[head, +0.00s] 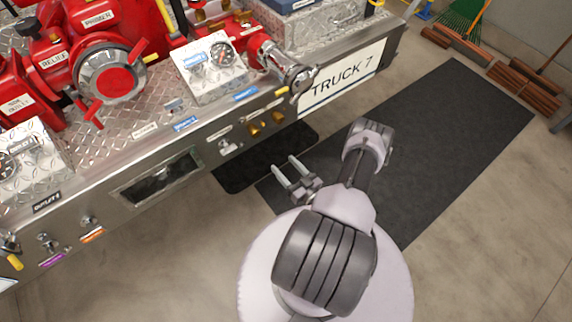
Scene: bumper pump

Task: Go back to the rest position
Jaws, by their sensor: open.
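My gripper (292,178) shows near the middle of the head view, with its two fingers apart and nothing between them. It points up and left toward the truck bumper (222,142). It appears over the floor mats, just below the bumper's front edge in the picture, and I see no contact. My arm is folded close above my round pale base at the lower middle.
The bumper carries a red pump (108,72), gauge panels (209,67) and a silver-capped outlet (288,70). A "TRUCK 7" sign (342,78) is on its front. A long dark mat (450,120) lies right. Brooms (470,30) and wooden blocks (507,80) are at upper right. Floor at lower right is clear.

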